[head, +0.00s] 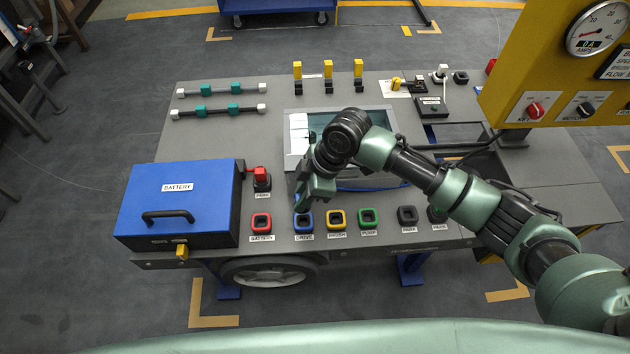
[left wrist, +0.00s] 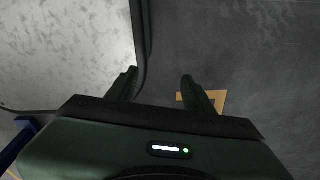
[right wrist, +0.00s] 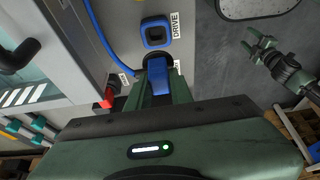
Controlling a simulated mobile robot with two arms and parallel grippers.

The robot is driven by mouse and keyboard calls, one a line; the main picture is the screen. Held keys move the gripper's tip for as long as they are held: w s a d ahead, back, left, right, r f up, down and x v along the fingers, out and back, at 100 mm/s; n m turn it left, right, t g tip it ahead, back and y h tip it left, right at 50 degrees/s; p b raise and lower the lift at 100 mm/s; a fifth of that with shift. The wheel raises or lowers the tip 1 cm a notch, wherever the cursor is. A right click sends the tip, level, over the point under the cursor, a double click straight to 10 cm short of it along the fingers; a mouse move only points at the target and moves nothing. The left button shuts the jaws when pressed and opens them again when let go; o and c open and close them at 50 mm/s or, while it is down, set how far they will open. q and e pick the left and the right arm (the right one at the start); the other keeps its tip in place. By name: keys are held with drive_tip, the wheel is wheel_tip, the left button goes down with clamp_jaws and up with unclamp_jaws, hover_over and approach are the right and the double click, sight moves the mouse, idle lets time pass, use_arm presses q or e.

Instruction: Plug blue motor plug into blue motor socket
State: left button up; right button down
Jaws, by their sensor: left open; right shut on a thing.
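The blue motor socket (right wrist: 155,33), labelled DRIVE, shows empty and open in the right wrist view; in the head view it is the blue-rimmed socket (head: 303,224) on the front row. My right gripper (head: 304,204) is just behind and above it, pointing down. In the right wrist view it is shut on the blue motor plug (right wrist: 158,76), whose dark nose points towards the panel beside the socket, apart from it.
The red battery socket (head: 261,222) and yellow brush socket (head: 336,219) flank the blue one. A blue cable (right wrist: 98,35) runs from the plug. A blue battery box (head: 184,196) stands left, and a parked red plug (head: 261,175) sits behind the row.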

drive_tip(key=shift+f+b, duration=0.4)
drive_tip(key=shift+f, duration=0.05)
drive_tip(key=shift+f+b, duration=0.35)
wheel_tip(320, 180, down, 2)
drive_tip(key=b, duration=0.2)
drive_tip(key=shift+f+b, duration=0.15)
drive_tip(key=shift+b, duration=0.15)
drive_tip(key=shift+f+b, duration=0.45)
drive_tip(key=shift+b, duration=0.05)
use_arm(q)
drive_tip(key=f, duration=0.2)
drive_tip(key=d+f, duration=0.1)
drive_tip(key=f, duration=0.2)
drive_tip(key=shift+s+r+p, duration=0.1)
drive_tip(key=shift+r+p, duration=0.7)
drive_tip(key=shift+p, duration=0.05)
use_arm(e)
drive_tip(key=shift+r, duration=0.1)
use_arm(q)
drive_tip(key=shift+f+b, duration=0.75)
drive_tip(key=shift+f, duration=0.05)
use_arm(e)
drive_tip(key=shift+f, duration=1.4)
drive_tip(key=c, duration=1.2)
unclamp_jaws()
drive_tip(key=shift+o, duration=0.2)
